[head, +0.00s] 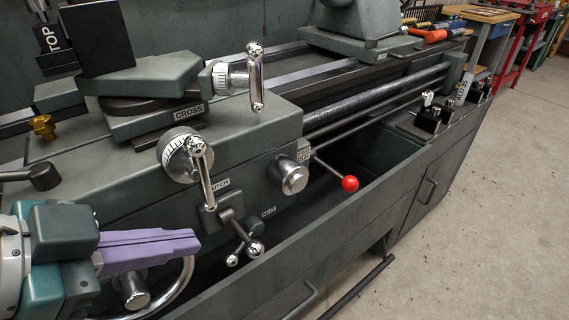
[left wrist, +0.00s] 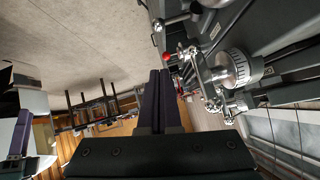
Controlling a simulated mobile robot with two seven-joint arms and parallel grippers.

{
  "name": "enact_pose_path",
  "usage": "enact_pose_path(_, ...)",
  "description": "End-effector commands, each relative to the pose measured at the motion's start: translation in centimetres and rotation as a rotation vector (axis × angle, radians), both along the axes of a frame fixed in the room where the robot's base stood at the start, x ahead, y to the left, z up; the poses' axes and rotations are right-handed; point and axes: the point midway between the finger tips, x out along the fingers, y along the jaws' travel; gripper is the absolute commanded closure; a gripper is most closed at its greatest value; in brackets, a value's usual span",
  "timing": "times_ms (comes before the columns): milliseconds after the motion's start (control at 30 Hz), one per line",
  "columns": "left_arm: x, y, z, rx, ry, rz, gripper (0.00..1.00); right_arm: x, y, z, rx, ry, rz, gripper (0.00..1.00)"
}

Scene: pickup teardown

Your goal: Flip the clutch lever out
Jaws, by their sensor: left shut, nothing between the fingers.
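The dark lever hub (head: 228,214) sits just below a partly hidden label reading "...UTCH" (head: 219,185) on the apron front. Its arm slopes down to the right to a chrome ball (head: 256,249), with a smaller ball (head: 232,260) beside it. A small label (head: 268,212), too blurred to read surely, is to its right. My left gripper (head: 196,240) has purple fingers, shut and empty, pointing right. The tips appear left of the lever and apart from it. The shut fingers (left wrist: 160,74) also show in the left wrist view.
A chrome-handled handwheel (head: 184,157) hangs above the lever, its handle close to the hub. A red-knobbed lever (head: 349,183) projects to the right. A curved chrome rim (head: 184,278) lies below my left gripper. The tray's front wall (head: 330,215) runs along the front.

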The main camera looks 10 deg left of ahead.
Motion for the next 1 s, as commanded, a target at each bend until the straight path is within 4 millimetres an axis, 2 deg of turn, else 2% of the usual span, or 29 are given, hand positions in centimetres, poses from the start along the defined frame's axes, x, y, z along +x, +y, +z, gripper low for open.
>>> enact_pose_path(167, 1.3, -0.6, -1.2, -0.003, -0.004, 0.003, 1.00, 0.0, 0.1, -0.7, 0.002, 0.000, -0.001, 0.50)
enact_pose_path(567, 7.1, -3.8, -6.4, -0.004, -0.002, 0.002, 1.00, 0.1, 0.1, -3.1, 0.003, -0.004, -0.002, 0.50)
enact_pose_path(633, 7.3, -3.6, -7.7, 0.000, 0.001, 0.002, 1.00, 0.1, 0.1, -3.7, 0.003, -0.004, -0.001, 0.50)
enact_pose_path(767, 7.6, -3.4, -9.2, 0.000, 0.000, 0.001, 1.00, 0.2, 0.1, -4.2, 0.003, -0.006, -0.001, 0.50)
enact_pose_path(1000, 7.8, -3.3, -9.9, -0.001, -0.002, 0.000, 1.00, 0.2, 0.0, -4.5, 0.000, -0.005, 0.001, 0.50)
